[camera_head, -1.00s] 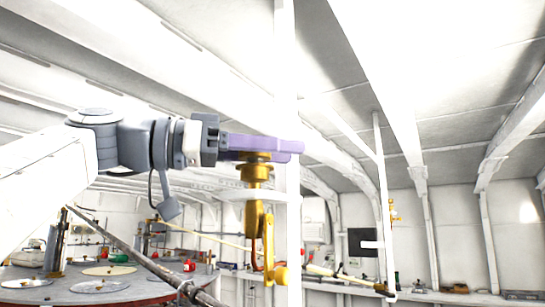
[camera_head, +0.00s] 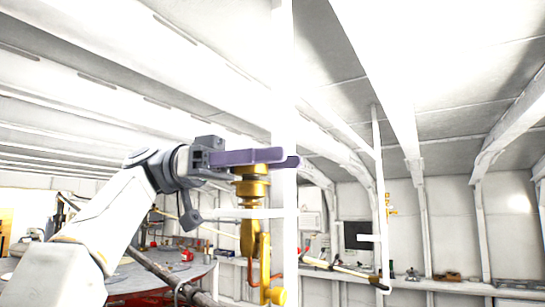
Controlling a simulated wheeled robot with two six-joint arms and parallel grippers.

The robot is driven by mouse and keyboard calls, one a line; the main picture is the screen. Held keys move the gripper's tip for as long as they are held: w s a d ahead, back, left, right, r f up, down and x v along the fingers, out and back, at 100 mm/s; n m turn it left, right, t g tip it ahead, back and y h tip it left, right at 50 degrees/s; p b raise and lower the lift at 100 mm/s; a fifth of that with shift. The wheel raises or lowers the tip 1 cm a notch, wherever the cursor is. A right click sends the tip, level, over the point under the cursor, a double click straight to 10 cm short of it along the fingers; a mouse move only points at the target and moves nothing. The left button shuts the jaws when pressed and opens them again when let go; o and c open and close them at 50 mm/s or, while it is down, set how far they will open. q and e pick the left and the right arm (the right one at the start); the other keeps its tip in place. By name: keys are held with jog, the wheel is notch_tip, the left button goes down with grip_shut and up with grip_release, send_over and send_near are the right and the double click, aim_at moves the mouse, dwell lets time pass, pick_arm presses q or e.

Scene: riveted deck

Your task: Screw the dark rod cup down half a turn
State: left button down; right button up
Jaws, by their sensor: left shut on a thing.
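My left gripper (camera_head: 262,157), with long purple fingers, reaches in from the left. Its fingers lie level across the top of an upright gold fixture (camera_head: 252,235). A gold collar (camera_head: 250,188) shows directly under the fingers. The gripper is shut on the top piece of this fixture, where the rod cup sits. The cup is mostly hidden by the fingers, and I cannot make out a dark colour on it. A gold knob (camera_head: 277,297) sticks out at the fixture's lower right. My right gripper is not in view.
A white post (camera_head: 284,90) stands close by the fixture and fingertips. A thinner white post (camera_head: 380,180) is farther right. A round table (camera_head: 140,283) is at lower left, with a dark rod (camera_head: 165,272) slanting across. A bench (camera_head: 440,284) runs along the back wall.

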pick_arm(q)
jog(key=shift+m+g, duration=0.3)
jog(key=shift+g, duration=0.2)
jog(key=shift+s+f+y, duration=0.1)
jog(key=shift+f+y, duration=0.25)
jog(key=shift+y, duration=0.05)
jog(key=c, duration=0.5)
grip_release()
jog(key=shift+r, duration=0.3)
jog(key=shift+w+r+n+t+h, duration=0.1)
jog(key=shift+w+n+t+h, duration=0.1)
jog(key=shift+n+t+h, duration=0.3)
